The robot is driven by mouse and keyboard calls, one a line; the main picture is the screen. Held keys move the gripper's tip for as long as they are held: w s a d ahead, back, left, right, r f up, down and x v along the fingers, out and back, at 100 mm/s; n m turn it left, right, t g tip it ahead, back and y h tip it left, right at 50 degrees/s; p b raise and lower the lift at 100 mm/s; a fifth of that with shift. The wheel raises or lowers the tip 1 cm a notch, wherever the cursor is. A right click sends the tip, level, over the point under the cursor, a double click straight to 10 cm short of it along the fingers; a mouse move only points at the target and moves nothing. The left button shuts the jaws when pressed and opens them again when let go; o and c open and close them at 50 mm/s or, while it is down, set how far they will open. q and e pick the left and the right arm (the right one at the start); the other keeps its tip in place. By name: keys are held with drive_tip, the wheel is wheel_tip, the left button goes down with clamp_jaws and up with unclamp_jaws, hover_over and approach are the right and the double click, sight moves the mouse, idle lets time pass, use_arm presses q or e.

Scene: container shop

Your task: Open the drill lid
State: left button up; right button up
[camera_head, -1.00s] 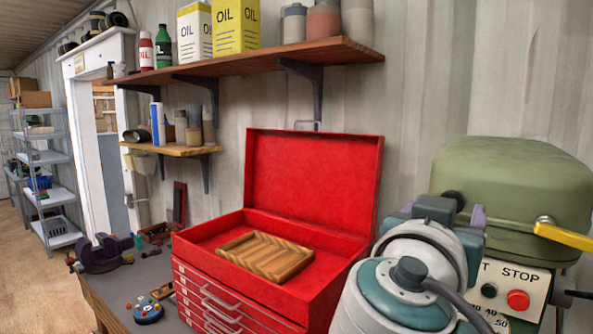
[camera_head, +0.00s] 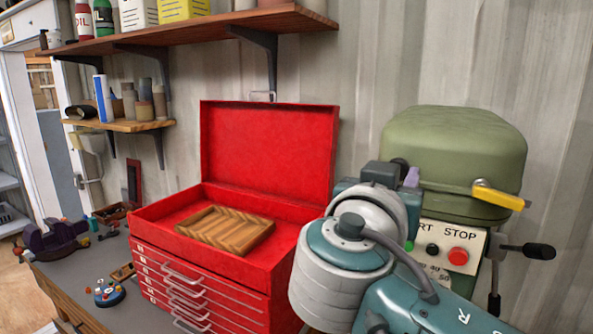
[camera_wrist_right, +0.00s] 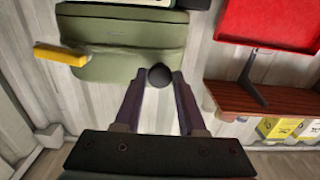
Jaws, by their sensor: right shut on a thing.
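The drill's green lid (camera_head: 455,140) sits at the right of the head view, over a control panel (camera_head: 450,248) with a red STOP button. It looks down on the drill body. A dark round knob (camera_wrist_right: 159,75) is on the lid's side. My right gripper (camera_wrist_right: 158,82) has its two purple fingers on either side of this knob, shut on it. In the head view my right arm and wrist cover most of the fingers and knob. My left gripper is not in view.
A yellow handle (camera_head: 498,196) sticks out at the lid's right, and a black-knobbed lever (camera_head: 538,251) is below it. An open red toolbox (camera_head: 268,150) holding a wooden tray (camera_head: 225,230) stands close left of my arm. A wooden shelf (camera_head: 190,32) runs above.

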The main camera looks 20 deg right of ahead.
clamp_jaws()
idle(0.6)
